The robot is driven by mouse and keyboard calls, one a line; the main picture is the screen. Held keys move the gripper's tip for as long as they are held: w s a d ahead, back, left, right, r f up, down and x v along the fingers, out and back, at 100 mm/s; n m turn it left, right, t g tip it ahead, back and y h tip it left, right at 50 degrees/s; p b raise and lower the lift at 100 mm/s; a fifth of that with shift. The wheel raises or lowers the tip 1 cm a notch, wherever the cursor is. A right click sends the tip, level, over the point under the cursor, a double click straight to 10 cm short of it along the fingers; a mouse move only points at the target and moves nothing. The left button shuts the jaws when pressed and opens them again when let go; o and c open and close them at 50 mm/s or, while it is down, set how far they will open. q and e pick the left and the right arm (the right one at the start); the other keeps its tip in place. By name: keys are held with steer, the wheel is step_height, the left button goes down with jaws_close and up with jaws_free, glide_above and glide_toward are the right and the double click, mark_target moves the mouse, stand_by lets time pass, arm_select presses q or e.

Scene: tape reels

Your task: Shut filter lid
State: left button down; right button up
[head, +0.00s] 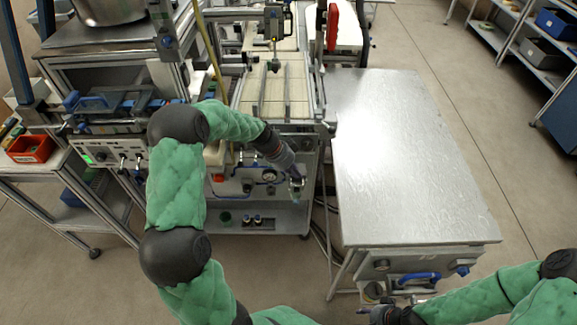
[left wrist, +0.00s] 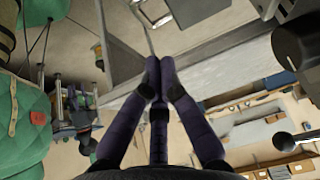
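I cannot make out a filter lid for certain in either view. A machine front with a round gauge (head: 270,175), knobs and blue hoses stands at the centre of the head view. My right gripper (head: 378,309) is at the bottom edge of the head view, near a round metal fitting (head: 373,291). Its fingers are too small and partly hidden to tell their state.
A bare metal table (head: 405,150) stands right of centre, with a blue handle (head: 418,277) on its near front. A conveyor (head: 277,90) runs behind the machine front. An orange bin (head: 32,149) sits on the left bench. The floor at right is clear up to the shelves.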

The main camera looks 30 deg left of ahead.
mark_target(293, 178)
arm_select(q)
steer(key=shift+s+a+f+b, duration=0.1)
steer(key=shift+a+f+b, duration=0.15)
steer(key=shift+f, duration=0.75)
steer(key=shift+s+a+f+b, duration=0.1)
steer(key=shift+a+f+b, duration=0.1)
steer(key=shift+f, duration=0.8)
